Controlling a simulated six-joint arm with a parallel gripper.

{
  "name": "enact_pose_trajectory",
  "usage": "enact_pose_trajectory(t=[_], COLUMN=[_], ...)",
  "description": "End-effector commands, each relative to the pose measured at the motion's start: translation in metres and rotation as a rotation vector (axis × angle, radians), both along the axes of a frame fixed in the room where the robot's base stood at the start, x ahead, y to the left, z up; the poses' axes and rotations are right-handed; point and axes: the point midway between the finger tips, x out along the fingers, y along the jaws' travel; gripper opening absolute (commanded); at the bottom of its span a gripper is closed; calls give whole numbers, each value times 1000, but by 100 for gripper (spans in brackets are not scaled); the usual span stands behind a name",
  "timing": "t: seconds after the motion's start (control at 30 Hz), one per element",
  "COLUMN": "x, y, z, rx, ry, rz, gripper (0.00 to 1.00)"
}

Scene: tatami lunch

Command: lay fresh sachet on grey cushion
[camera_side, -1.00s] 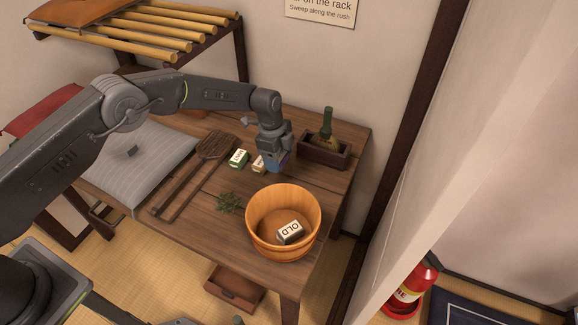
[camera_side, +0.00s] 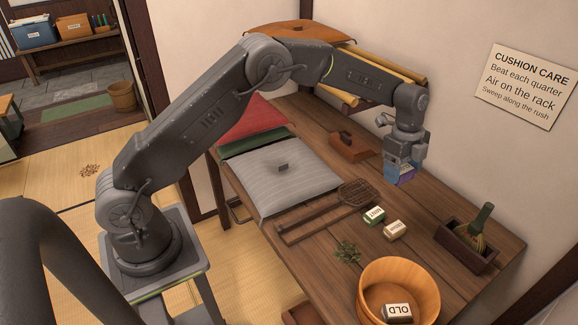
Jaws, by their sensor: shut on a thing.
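My gripper (camera_side: 404,160) is shut on a small blue and purple sachet (camera_side: 405,175), held above the back of the wooden table. The fingers hide part of the sachet, and I cannot read its label. The grey cushion (camera_side: 300,185) lies flat on the table to the left of my gripper, with a small dark tuft (camera_side: 283,167) in its middle. A green-and-white sachet (camera_side: 374,215) and a cream sachet (camera_side: 395,230) lie on the table below my gripper. A sachet marked OLD (camera_side: 397,312) lies in the round wooden tub (camera_side: 428,285).
A woven beater (camera_side: 352,193) lies along the cushion's right edge. A green sprig (camera_side: 348,251), a brush in a dark box (camera_side: 467,250) and a brown wooden block (camera_side: 350,146) are also on the table. Red (camera_side: 250,118) and green cushions lie behind the grey one. A bamboo rack (camera_side: 405,72) stands behind.

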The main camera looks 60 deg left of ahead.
Motion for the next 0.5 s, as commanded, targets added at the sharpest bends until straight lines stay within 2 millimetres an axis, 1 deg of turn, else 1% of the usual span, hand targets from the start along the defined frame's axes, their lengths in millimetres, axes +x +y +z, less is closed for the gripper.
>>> enact_pose_trajectory(t=[0.03,0.1,0.2,0.4,0.5], x=[1,1,1,1,1], y=[0,0,0,0,0], z=[23,46,75,120,138], rx=[-1,-1,-1,0,0], ry=[-8,-6,-3,-2,-1], rz=[-1,1,0,0,0], gripper=[43,43,43,43,43])
